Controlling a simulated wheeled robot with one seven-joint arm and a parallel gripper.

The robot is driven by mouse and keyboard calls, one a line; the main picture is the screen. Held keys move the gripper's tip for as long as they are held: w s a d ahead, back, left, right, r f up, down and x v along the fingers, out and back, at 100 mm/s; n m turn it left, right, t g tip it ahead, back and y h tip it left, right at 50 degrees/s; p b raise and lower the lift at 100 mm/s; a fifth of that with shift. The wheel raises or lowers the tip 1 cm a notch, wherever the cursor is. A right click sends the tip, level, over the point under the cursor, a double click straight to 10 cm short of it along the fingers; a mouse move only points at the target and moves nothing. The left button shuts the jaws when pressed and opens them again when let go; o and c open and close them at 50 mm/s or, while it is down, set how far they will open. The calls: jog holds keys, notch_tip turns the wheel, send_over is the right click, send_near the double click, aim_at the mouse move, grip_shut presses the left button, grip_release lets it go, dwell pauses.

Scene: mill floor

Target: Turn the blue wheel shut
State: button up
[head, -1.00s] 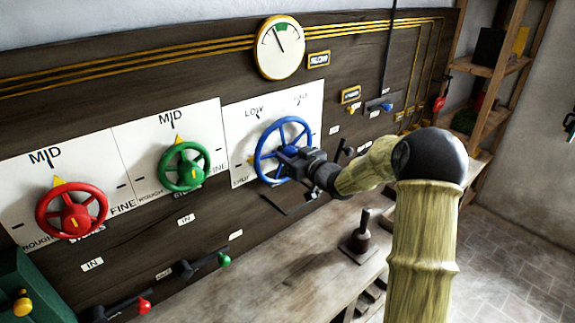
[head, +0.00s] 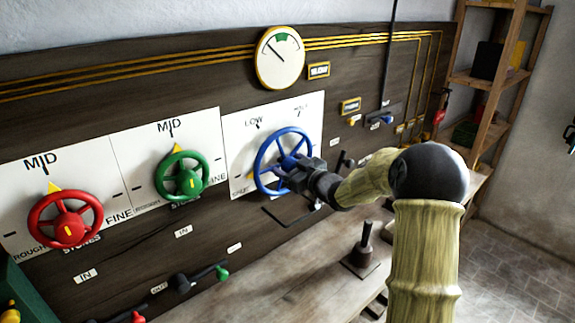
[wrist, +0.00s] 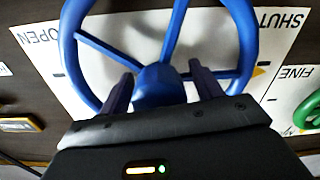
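The blue wheel (head: 262,143) is mounted on a white plate at the middle of the panel. A yellow pointer (head: 251,174) shows at its left, close to the SHUT mark. In the wrist view the wheel's hub (wrist: 158,86) and spokes fill the middle, and the yellow pointer (wrist: 260,71) lies at the right, on the SHUT side. My gripper (head: 289,168) is at the wheel's hub. In the wrist view its fingers (wrist: 161,70) stand apart, one on each side of the hub; contact cannot be told.
The green wheel (head: 200,169) and red wheel (head: 98,212) are to the left, both pointers at MID. A gauge (head: 281,70) is above, its needle leaning left. A bench with a dark upright handle (head: 364,242) lies below my arm.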

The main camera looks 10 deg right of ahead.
jog(key=b+v, duration=0.3)
jog(key=v, duration=1.4)
jog(key=shift+s, duration=0.2)
jog(key=s+a+f+m+g+h+p, duration=0.2)
jog(key=s+f+m+g+h, duration=0.35)
jog(key=f+h, duration=0.35)
jog(key=s+a+f+m+g, duration=0.1)
jog(key=s+a+f+g, duration=0.1)
jog(key=s, duration=0.6)
jog(key=s+a+f+m+g, duration=0.1)
jog(key=s+a+f+g, duration=0.2)
jog(key=s+g, duration=0.2)
jog(key=s, duration=0.3)
jog(key=shift+f+m+p, duration=0.15)
jog(key=shift+m+p, duration=0.2)
jog(key=shift+p, duration=0.05)
